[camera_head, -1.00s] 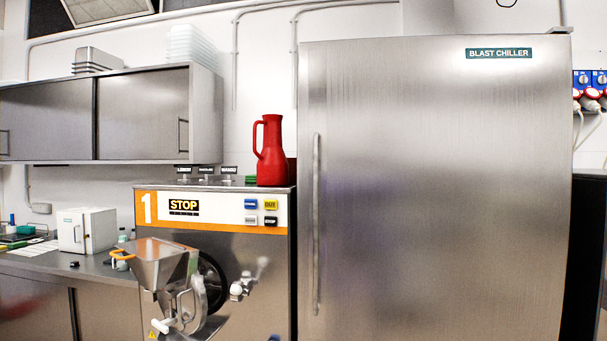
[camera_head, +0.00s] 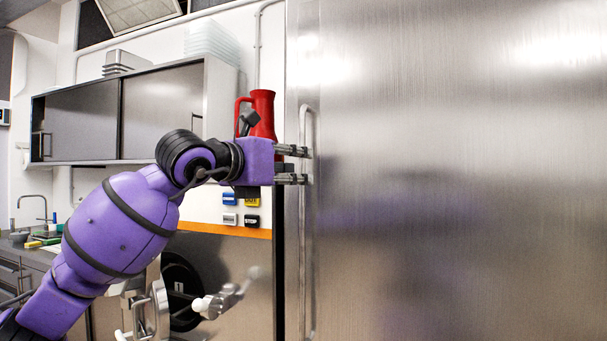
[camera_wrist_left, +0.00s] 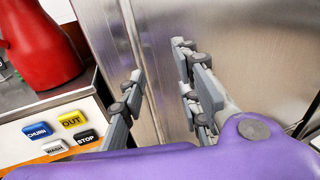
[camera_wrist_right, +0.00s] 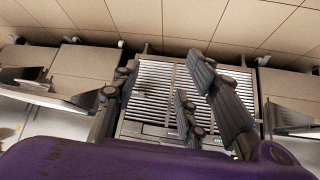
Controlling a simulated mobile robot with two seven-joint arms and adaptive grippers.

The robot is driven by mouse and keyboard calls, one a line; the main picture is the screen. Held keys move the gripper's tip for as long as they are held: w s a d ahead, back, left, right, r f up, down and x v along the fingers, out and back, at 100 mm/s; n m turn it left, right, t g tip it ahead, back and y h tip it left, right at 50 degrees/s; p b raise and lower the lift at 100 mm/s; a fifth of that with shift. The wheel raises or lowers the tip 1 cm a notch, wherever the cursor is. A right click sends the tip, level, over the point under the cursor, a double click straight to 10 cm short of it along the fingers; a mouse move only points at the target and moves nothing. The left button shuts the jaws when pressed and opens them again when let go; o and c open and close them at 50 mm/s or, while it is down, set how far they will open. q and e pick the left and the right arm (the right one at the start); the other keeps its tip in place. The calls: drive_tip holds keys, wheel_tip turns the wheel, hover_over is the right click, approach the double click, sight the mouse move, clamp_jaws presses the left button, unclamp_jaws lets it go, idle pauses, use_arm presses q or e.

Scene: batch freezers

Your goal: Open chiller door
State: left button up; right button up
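The blast chiller door (camera_head: 450,200) is a large brushed-steel panel filling the right of the head view, and it looks shut. Its long vertical bar handle (camera_head: 308,240) runs down the door's left side. My left gripper (camera_head: 306,165) is open, its fingers one above the other, with the tips at the handle in the head view. In the left wrist view its fingers (camera_wrist_left: 155,75) are apart with the steel front beyond them; I cannot tell whether they touch the handle. My right gripper (camera_wrist_right: 155,90) shows only in its wrist view, open and empty, above the floor.
The batch freezer (camera_head: 225,270) stands left of the chiller, with a red jug (camera_head: 263,115) on top, close behind my left wrist. Its colored buttons (camera_wrist_left: 72,119) show beside the left gripper. Wall cabinets (camera_head: 160,105) hang at left.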

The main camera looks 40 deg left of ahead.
use_arm(q)
drive_tip(key=w+a+r+y+p, duration=0.1)
drive_tip(key=w+a+r+p, duration=0.1)
drive_tip(key=w, duration=0.4)
drive_tip(key=shift+w+a+r+n+y+p, duration=0.2)
drive_tip(key=shift+w+r+n+y+p, duration=0.1)
drive_tip(key=shift+w+r+p, duration=0.1)
drive_tip(key=c, duration=0.7)
clamp_jaws()
use_arm(e)
drive_tip(key=shift+w+r+t, duration=0.15)
drive_tip(key=shift+w+r, duration=0.4)
drive_tip(key=shift+r, duration=0.3)
drive_tip(key=shift+w+r+t, duration=0.15)
drive_tip(key=shift+w+r, duration=0.35)
drive_tip(key=shift+r, duration=0.3)
